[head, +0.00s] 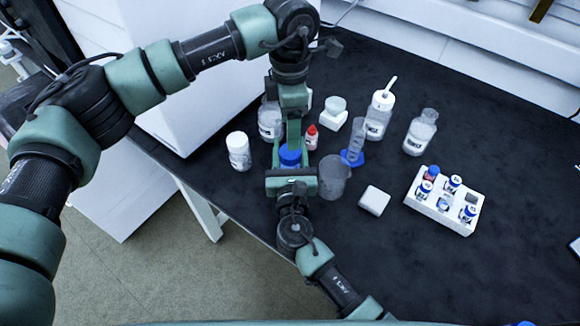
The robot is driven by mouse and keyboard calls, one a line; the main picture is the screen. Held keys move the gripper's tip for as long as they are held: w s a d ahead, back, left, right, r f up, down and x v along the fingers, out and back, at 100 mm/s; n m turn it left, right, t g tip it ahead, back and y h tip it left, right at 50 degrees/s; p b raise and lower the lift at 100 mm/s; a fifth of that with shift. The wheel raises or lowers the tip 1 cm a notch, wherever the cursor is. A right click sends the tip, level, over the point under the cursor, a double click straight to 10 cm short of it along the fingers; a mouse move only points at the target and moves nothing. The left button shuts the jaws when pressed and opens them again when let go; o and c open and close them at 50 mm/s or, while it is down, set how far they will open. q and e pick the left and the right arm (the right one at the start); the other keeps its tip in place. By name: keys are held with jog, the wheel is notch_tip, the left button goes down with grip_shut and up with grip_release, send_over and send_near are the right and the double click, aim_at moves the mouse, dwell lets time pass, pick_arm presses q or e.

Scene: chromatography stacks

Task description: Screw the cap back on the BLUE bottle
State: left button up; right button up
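A blue cap (290,155) shows between my two grippers, left of the middle of the head view. The bottle under it is mostly hidden by my grippers, so I cannot tell whether the cap sits on its neck. My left gripper (292,137) comes down from above, its fingertips close to the cap. My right gripper (291,170) reaches in from the near side, low beside the cap, its body covering the bottle. Whether either gripper is closed on something is hidden.
A clear beaker (334,177) stands close right of my grippers, with a blue-footed cylinder (353,148) behind it. A red-capped dropper bottle (311,138) is also close. A white bottle (238,152) stands left. A white vial rack (443,208) is right; the near right black bench (450,280) is clear.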

grip_shut()
pick_arm(q)
jog(key=n, duration=1.5)
jog(key=shift+n, duration=0.4)
jog(key=n, duration=0.4)
jog(key=shift+d, duration=0.1)
jog(key=n, duration=0.4)
jog(key=shift+n, duration=0.3)
jog(key=n, duration=0.7)
